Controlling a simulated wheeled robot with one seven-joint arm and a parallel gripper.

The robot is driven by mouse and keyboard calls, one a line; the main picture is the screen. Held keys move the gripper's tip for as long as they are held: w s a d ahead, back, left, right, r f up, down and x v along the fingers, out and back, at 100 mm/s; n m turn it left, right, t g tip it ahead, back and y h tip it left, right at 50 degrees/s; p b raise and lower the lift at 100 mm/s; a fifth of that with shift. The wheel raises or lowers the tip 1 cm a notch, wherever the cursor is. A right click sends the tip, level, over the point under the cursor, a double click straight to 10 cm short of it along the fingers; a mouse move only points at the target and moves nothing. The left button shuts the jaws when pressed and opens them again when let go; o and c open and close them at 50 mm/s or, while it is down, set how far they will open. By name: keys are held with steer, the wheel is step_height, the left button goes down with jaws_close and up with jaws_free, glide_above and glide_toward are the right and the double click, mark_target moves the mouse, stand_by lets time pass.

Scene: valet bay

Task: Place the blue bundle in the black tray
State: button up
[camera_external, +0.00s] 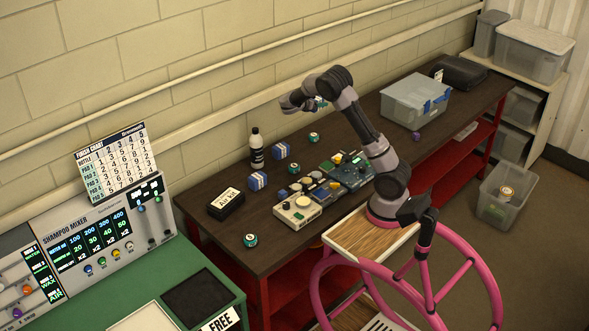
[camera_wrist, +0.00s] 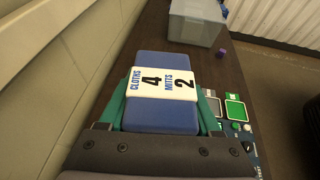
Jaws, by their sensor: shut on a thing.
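My gripper (camera_external: 303,102) is raised above the back of the dark workbench, near the wall. In the wrist view its green fingers are shut on a blue bundle (camera_wrist: 160,117) with a white band reading "CLOTHS 4 MITTS 2". The held bundle is largely hidden behind the gripper in the external view. Two other blue bundles with pale bands lie on the bench, one (camera_external: 281,151) right of a dark bottle and one (camera_external: 258,181) nearer the front. A flat black tray (camera_external: 198,298) lies on the green table at front left, looking empty and well away from my gripper.
A dark bottle (camera_external: 257,150), a black labelled box (camera_external: 226,204), several small tins and electronic boards (camera_external: 345,170) crowd the bench. A grey bin (camera_external: 415,100) stands at its right.

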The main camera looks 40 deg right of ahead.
steer(key=w+a+n+t+y, duration=0.2)
steer(key=w+a+n+t, duration=0.15)
steer(key=a, duration=0.85)
steer(key=w+a+n+t+y, duration=0.2)
steer(key=w+a+n+t, duration=0.15)
steer(key=a, duration=0.85)
steer(key=w+a+n+t+y, duration=0.25)
steer(key=w+a, duration=0.25)
steer(key=a, duration=0.7)
steer(key=s+a+n+t+y, duration=0.1)
steer(key=s+a+n+y, duration=0.2)
steer(key=a, duration=1)
steer(key=s+a+n+t+y, duration=0.2)
steer(key=s+a+n+y, duration=0.15)
steer(key=a, duration=1.05)
steer(key=n+g+y, duration=0.4)
steer(key=n+y, duration=0.6)
glide_above(189, 301)
step_height(189, 301, down, 38)
steer(key=shift+r, duration=0.2)
steer(key=shift+d+f, duration=0.1)
steer(key=shift+f, duration=0.05)
